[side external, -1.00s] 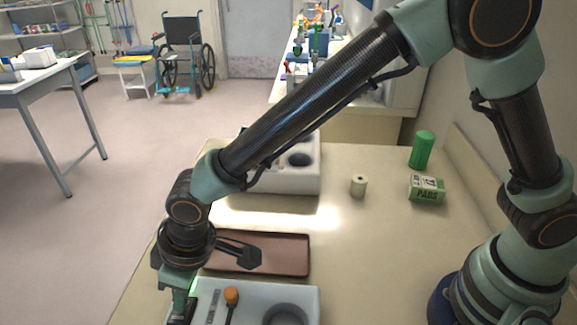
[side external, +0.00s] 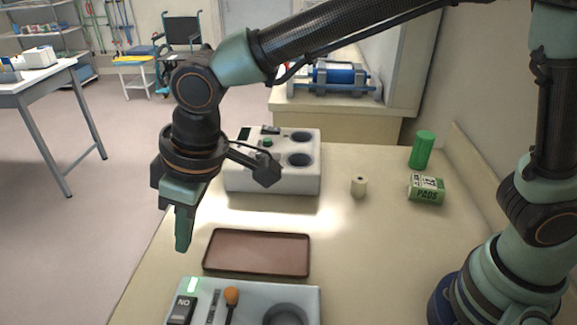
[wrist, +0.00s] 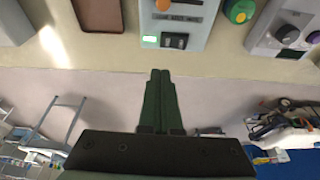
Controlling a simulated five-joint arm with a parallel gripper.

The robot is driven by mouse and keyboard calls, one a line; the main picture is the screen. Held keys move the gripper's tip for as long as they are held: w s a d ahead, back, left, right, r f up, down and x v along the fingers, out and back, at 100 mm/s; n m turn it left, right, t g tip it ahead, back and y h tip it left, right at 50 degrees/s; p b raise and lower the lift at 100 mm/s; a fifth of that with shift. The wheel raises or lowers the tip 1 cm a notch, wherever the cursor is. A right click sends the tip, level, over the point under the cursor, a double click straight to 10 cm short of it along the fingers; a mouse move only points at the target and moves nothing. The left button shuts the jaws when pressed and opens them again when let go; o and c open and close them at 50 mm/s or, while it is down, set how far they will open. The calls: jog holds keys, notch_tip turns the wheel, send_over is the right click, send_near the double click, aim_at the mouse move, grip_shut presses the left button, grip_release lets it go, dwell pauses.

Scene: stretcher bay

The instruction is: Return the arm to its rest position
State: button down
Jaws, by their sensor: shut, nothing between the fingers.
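My gripper (side external: 183,243) hangs above the left edge of the bench in the side view, pointing down, with its green fingers together and nothing between them. It also shows in the wrist view (wrist: 160,77), with both fingers side by side over the bench edge and floor. My arm reaches across the top of the side view and bends down at the wrist. The gripper is clear of the grey control panel (side external: 252,292) in front, which has a lit green indicator, a dark rocker switch (side external: 181,310) and an orange-knobbed lever (side external: 231,297).
A brown tray (side external: 256,253) lies behind the panel. Beyond it stands a white box with round wells (side external: 272,178). The bench middle (side external: 370,250) is clear.

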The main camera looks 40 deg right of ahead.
jog(key=shift+d+r, duration=0.3)
jog(key=shift+r, duration=0.45)
jog(key=w+d+r+m+t, duration=0.1)
jog(key=d+r+m, duration=0.1)
jog(key=d, duration=0.7)
jog(key=w+d+r+m+t, duration=0.1)
jog(key=d+r+m, duration=0.15)
jog(key=d, duration=0.55)
jog(key=s+d+m+h, duration=0.1)
jog(key=s+d+m, duration=0.1)
jog(key=d, duration=0.6)
jog(key=s+d+m+t+h, duration=0.1)
jog(key=s+d, duration=0.3)
jog(key=d, duration=0.4)
jog(key=shift+s+d+f+m, duration=0.2)
jog(key=shift+d+f+m, duration=0.15)
jog(key=shift+m, duration=0.3)
jog(key=shift+r, duration=0.1)
